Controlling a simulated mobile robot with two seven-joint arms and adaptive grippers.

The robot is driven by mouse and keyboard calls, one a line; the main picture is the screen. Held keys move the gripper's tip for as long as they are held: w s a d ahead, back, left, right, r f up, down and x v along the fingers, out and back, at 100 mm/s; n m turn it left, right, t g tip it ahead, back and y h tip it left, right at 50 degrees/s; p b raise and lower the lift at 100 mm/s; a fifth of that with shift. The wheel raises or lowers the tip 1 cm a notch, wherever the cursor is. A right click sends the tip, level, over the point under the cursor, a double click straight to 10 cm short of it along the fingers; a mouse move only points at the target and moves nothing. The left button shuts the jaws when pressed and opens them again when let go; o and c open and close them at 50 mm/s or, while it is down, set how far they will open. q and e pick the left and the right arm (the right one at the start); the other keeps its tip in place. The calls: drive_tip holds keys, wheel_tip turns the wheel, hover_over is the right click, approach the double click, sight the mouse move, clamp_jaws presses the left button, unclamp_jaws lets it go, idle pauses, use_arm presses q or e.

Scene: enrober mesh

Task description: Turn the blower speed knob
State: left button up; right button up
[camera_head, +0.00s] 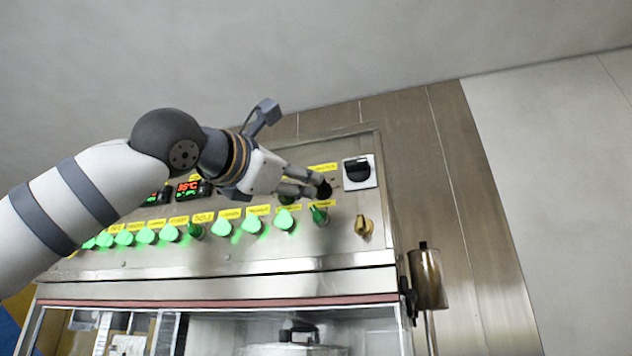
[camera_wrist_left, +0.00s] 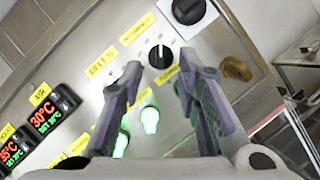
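My left gripper (camera_head: 312,183) is in front of the upper right of the steel control panel. In the left wrist view the gripper (camera_wrist_left: 158,76) is open, its two fingers spread. A round black knob with a white pointer line (camera_wrist_left: 160,56) shows in the gap between the fingertips; whether they touch it cannot be told. The same knob (camera_head: 325,190) is partly covered by the fingers in the head view. Yellow labels (camera_wrist_left: 102,62) lie around it, one reading "BELT %"; I cannot read which one names the blower speed. My right gripper is not in view.
A larger black rotary switch on a white plate (camera_head: 359,172) is to the right. A brass-coloured knob (camera_head: 363,226) is below it. Several green-lit knobs (camera_head: 285,220) line the panel, with red and green temperature displays (camera_head: 188,189) above. A metal cylinder (camera_head: 427,279) stands at the right.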

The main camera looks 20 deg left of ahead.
sight(320, 187)
use_arm(q)
drive_tip(key=x, duration=0.5)
drive_tip(key=shift+w+d, duration=0.1)
drive_tip(key=shift+w, duration=0.05)
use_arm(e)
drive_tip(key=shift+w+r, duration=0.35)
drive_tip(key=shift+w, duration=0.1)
use_arm(q)
clamp_jaws()
drive_tip(key=shift+n, duration=0.3)
drive_tip(key=shift+d+n+t+y, duration=0.1)
drive_tip(key=shift+n+t+y, duration=0.25)
drive_tip(key=shift+n+y, duration=0.95)
drive_tip(key=shift+a+n+t+y, duration=0.1)
drive_tip(key=shift+n+t+y, duration=0.3)
drive_tip(key=shift+n, duration=1.7)
drive_tip(key=shift+d+n+t+y, duration=0.1)
drive_tip(key=shift+n+t+y, duration=0.25)
drive_tip(key=shift+n+y, duration=0.9)
drive_tip(key=shift+n+h, duration=0.25)
drive_tip(key=shift+n, duration=0.5)
